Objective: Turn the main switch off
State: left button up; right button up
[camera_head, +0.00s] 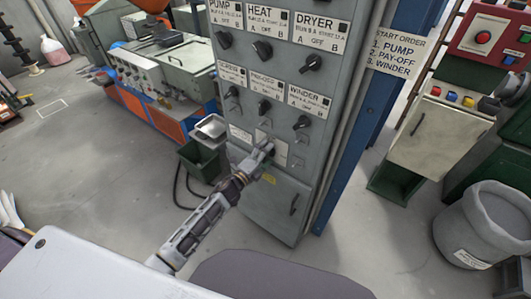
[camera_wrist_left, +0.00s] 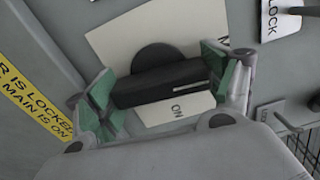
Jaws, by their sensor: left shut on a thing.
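The main switch is a black rotary knob (camera_wrist_left: 158,85) with a bar handle and a white line, on a cream plate (camera_wrist_left: 120,40) in the left wrist view. The bar lies nearly level there, with the word ON printed below it. My left gripper (camera_wrist_left: 166,90) has its green pads at the two ends of the bar and is shut on it. In the head view the left gripper (camera_head: 262,155) reaches the lower part of the grey control cabinet (camera_head: 325,110) and hides most of the switch. My right gripper is not in view.
Several black knobs, such as the winder knob (camera_head: 302,122), sit on the cabinet above my gripper. A cabinet door (camera_head: 284,205) is below it. A yellow warning label (camera_wrist_left: 35,105) is beside the switch. A green bin (camera_head: 199,160) stands to the left.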

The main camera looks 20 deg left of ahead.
pick_arm(q)
jog(key=shift+n, duration=0.5)
jog(key=o, duration=0.9)
jog(key=shift+a, duration=0.1)
jog(key=shift+o, duration=0.2)
jog(key=v, duration=1.2)
jog(key=shift+n, duration=0.4)
dwell(0.5)
